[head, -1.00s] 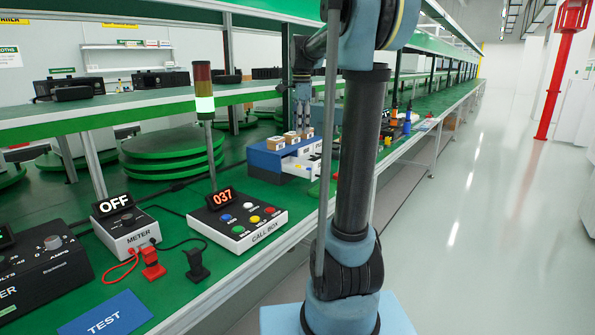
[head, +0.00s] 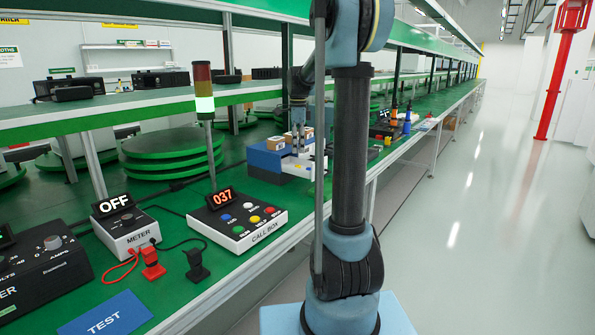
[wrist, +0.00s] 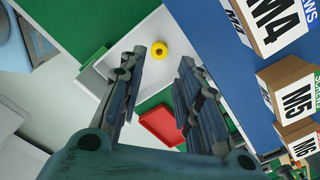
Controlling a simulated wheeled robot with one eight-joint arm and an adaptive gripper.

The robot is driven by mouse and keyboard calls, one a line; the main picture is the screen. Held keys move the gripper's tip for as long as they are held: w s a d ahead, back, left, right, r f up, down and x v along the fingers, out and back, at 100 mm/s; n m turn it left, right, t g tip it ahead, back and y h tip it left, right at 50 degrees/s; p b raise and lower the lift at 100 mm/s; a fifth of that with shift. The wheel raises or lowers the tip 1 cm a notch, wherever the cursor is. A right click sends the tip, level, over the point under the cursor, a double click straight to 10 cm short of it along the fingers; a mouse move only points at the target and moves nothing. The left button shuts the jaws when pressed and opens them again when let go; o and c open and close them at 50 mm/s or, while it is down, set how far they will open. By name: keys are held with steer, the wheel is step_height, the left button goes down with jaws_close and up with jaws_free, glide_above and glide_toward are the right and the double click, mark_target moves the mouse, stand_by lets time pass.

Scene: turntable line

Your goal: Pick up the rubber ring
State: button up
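A small yellow ring-shaped piece (wrist: 159,48) with a dark hole lies on a light, pale surface, perhaps an open drawer, in the wrist view. It looks like the rubber ring, though its material cannot be told. My gripper (wrist: 157,72) is open, with its two dark fingers spread apart and nothing between them. The ring shows just past the fingertips, nearer the left finger, apart from both. In the head view, my gripper (head: 297,136) hangs low beside the blue cabinet (head: 262,157). The ring is not discernible there.
Cardboard boxes marked M4 (wrist: 274,22), M5 (wrist: 291,88) and M6 (wrist: 301,136) stand on the blue cabinet top, close to the right of my gripper. A red tray (wrist: 163,125) lies below the fingers. The call box (head: 237,219) stands nearer on the green bench.

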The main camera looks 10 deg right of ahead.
steer(key=shift+f, duration=3.8)
steer(key=c, duration=0.5)
